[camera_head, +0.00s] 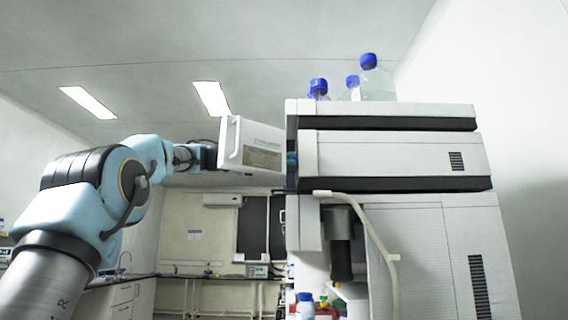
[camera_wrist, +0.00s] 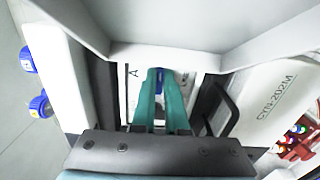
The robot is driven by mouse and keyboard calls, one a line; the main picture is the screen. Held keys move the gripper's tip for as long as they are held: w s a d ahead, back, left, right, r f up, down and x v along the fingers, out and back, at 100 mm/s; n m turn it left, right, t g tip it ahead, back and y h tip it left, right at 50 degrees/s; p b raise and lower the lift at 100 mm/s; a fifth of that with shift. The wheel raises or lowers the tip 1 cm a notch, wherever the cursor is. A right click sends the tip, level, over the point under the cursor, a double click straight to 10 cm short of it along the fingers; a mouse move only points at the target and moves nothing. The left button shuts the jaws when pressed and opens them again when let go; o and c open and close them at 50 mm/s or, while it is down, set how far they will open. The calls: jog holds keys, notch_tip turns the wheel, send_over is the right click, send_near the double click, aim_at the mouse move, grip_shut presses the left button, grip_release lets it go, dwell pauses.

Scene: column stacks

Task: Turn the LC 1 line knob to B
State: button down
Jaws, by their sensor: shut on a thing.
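The knob (camera_wrist: 159,79) is a small blue piece on a white panel, partly hidden between my fingertips. A letter A (camera_wrist: 133,71) is printed to its left in the wrist view; no letter B can be made out. My gripper (camera_wrist: 160,84) has teal fingers, shut on the knob. In the head view, my arm reaches from the left behind an open white door (camera_head: 262,134) on the instrument stack (camera_head: 390,153). The door hides most of my gripper there; a bit of teal shows at the stack's left edge.
Blue-capped bottles (camera_head: 376,82) stand on top of the stack. A pale hose (camera_head: 372,228) hangs down its front. In the wrist view, a black handle (camera_wrist: 219,108) and a white panel marked CTN-202M (camera_wrist: 277,97) lie close on the right. Red items with coloured caps (camera_wrist: 300,146) are beyond.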

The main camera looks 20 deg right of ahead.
jog(key=shift+m, duration=0.3)
jog(key=c, duration=1.2)
grip_release()
jog(key=v, duration=1)
jog(key=shift+w+a+b, duration=0.2)
jog(key=shift+a+b, duration=0.15)
jog(key=shift+b, duration=0.05)
